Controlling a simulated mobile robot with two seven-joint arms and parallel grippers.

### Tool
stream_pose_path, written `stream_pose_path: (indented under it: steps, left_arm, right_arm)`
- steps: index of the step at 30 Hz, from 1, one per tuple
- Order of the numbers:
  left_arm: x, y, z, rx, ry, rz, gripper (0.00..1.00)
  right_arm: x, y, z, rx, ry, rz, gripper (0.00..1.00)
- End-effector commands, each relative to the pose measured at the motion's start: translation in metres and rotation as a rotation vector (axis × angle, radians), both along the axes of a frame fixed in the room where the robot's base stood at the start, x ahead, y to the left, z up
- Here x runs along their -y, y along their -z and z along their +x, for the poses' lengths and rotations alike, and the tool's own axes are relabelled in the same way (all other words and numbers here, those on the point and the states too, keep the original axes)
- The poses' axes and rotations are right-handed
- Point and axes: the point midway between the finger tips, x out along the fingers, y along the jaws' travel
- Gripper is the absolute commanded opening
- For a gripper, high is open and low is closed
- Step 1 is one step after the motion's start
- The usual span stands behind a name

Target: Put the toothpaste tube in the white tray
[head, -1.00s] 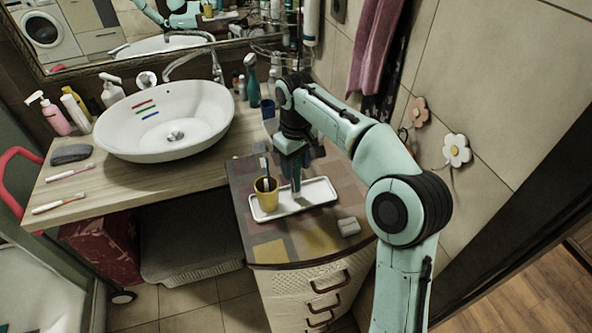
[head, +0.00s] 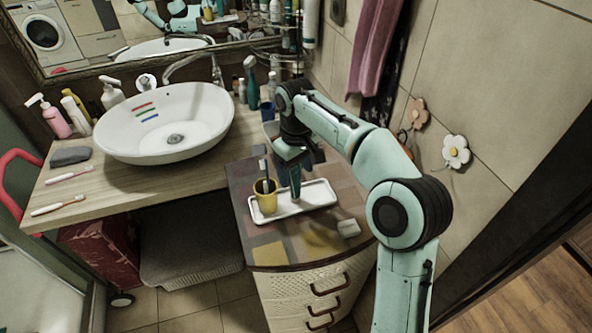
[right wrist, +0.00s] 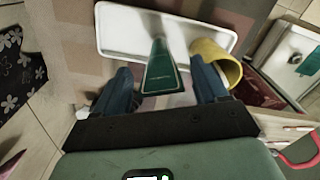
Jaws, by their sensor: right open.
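The toothpaste tube, a dark green tapered tube (right wrist: 164,74), shows between my right gripper's fingers in the right wrist view. In the head view the tube (head: 295,182) stands roughly upright over the white tray (head: 322,194); its lower end seems to be on the tray floor. My right gripper (head: 292,160) is open, with one blue finger on each side of the tube in the right wrist view. I cannot tell whether either finger touches it. The white tray (right wrist: 113,32) lies beyond the fingers. My left gripper is not in view.
A yellow cup (head: 265,202) with a toothbrush stands at the tray's left end, close to my right gripper. A wash basin (head: 165,145) and several bottles are to the left and back. The wall is close on the right.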

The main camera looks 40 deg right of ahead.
Motion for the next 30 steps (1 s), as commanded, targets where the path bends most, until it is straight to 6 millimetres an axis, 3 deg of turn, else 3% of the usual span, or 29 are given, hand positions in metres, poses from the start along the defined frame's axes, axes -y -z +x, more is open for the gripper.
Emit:
stream_pose_path:
  steps: [9, 15, 21, 30]
  left_arm:
    - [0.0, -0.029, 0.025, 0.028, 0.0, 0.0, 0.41]
    - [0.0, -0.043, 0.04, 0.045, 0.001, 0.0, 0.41]
    - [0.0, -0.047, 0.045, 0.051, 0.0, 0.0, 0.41]
    - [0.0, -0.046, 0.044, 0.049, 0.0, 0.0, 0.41]
  right_arm:
    - [0.0, -0.072, 0.003, 0.009, -0.001, 0.0, 0.72]
    - [0.0, -0.105, 0.002, 0.007, -0.001, 0.0, 0.72]
    - [0.0, -0.117, 0.001, 0.003, -0.001, -0.001, 0.72]
    - [0.0, -0.116, 0.0, 0.001, -0.001, -0.001, 0.72]
